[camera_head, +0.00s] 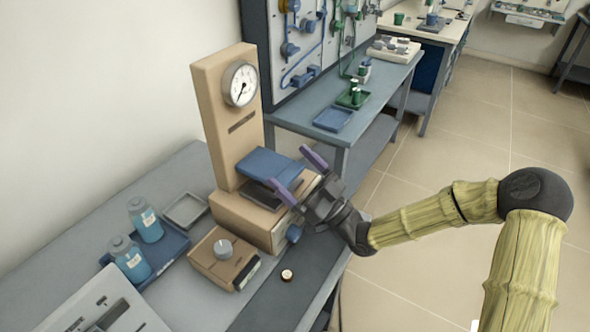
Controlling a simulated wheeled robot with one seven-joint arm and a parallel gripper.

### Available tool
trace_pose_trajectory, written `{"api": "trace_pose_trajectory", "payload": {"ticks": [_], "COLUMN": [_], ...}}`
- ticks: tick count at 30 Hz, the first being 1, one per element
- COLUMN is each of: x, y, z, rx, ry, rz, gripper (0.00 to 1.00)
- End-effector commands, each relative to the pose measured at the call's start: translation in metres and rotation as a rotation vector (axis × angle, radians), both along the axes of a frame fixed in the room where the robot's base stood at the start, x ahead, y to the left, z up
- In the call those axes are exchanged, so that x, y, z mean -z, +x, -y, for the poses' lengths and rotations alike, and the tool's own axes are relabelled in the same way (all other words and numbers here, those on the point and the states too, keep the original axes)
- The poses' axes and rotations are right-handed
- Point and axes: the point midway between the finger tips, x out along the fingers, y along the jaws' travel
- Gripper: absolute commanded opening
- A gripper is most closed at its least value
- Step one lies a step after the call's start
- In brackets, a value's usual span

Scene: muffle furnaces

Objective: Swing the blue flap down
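The blue flap (268,163) is a flat panel standing out roughly level from the front of a tan upright unit with a round dial (240,84). Below it, a dark plate (290,187) lies on top of the tan base block (243,217). My gripper (297,174) is at the right, front side of the flap, with its two purple-tipped fingers spread apart and pointing at the unit. One finger overlaps the dark plate in the picture; I cannot tell whether either finger touches the flap or plate.
A tan control box (223,257) with a knob stands in front of the unit. Two blue bottles (146,220) stand on a blue tray at left, beside a grey tray (185,210). A small round item (287,275) lies near the bench's front edge. Open tiled floor is at right.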

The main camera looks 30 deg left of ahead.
Motion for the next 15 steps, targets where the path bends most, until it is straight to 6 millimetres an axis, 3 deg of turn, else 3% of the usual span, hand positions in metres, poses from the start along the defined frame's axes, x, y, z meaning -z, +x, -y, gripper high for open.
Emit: {"api": "trace_pose_trajectory", "payload": {"ticks": [8, 15], "x": [0.010, 0.028], "y": [0.000, -0.004], "z": [0.015, 0.055], "rx": [0.002, 0.004], "ry": [0.000, -0.003], "rz": [-0.001, -0.001], "gripper": [1.00, 1.00]}}
